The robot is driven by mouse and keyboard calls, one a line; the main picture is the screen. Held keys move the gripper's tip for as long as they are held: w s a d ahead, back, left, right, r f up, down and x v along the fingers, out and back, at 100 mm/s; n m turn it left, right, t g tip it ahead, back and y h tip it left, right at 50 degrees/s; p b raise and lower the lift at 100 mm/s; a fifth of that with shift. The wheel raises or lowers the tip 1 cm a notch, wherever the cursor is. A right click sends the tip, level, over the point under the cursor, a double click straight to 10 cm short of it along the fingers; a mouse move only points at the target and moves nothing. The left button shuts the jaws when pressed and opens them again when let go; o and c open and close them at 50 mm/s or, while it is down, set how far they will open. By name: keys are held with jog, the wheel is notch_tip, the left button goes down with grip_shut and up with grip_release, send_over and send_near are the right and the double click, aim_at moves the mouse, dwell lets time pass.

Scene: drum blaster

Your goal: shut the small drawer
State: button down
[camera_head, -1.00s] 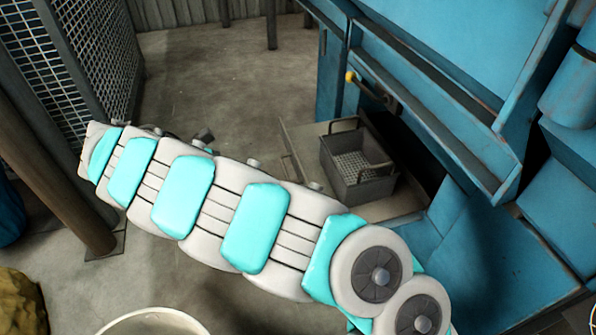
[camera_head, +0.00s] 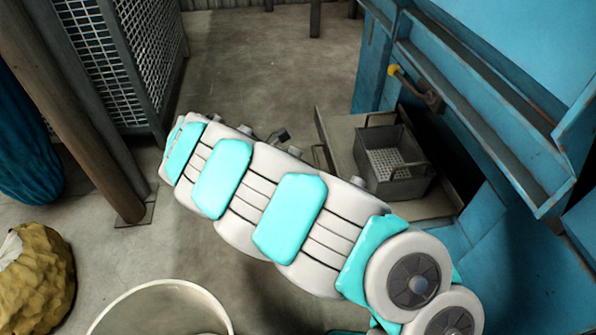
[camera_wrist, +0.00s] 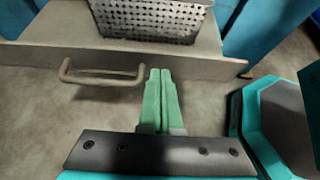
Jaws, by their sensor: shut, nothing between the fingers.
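The small drawer (camera_head: 340,135) stands pulled out from the blue machine in the head view, with a grey perforated basket (camera_head: 395,185) on it. In the wrist view the drawer's grey front (camera_wrist: 40,52) crosses the upper part, with its bar handle (camera_wrist: 100,80) at the left of the fingers. My gripper (camera_wrist: 160,72) is shut and empty, its green fingertips just right of the handle and pointing at the drawer front. I cannot tell whether they touch it. In the head view my arm hides part of the drawer's front side.
The blue machine (camera_head: 510,240) stands on the right, with a yellow-knobbed lever (camera_head: 394,71) above the drawer. A brown post (camera_head: 85,120) and mesh cage (camera_head: 100,45) stand left. A whitish bin (camera_head: 160,290) and yellow sack (camera_head: 38,275) are near the front. Bare floor lies behind my arm.

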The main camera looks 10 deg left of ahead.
aim_at(337, 175)
jog(key=shift+w+d, duration=0.2)
jog(key=shift+d, duration=0.45)
jog(key=shift+w+d, duration=0.15)
jog(key=shift+d, duration=0.45)
jog(key=shift+w+d+r, duration=0.1)
jog(key=shift+d, duration=0.3)
jog(key=w+d+p, duration=0.2)
jog(key=w+d, duration=0.1)
jog(key=d, duration=0.7)
jog(key=w+d+p, duration=0.2)
jog(key=w+d, duration=0.1)
jog(key=d, duration=0.8)
jog(key=w+d+p, duration=0.2)
jog(key=w+d, duration=0.1)
jog(key=d, duration=0.7)
jog(key=shift+d+p, duration=0.3)
jog(key=shift+d, duration=0.05)
jog(key=shift+w+d, duration=0.3)
jog(key=shift+d, duration=0.5)
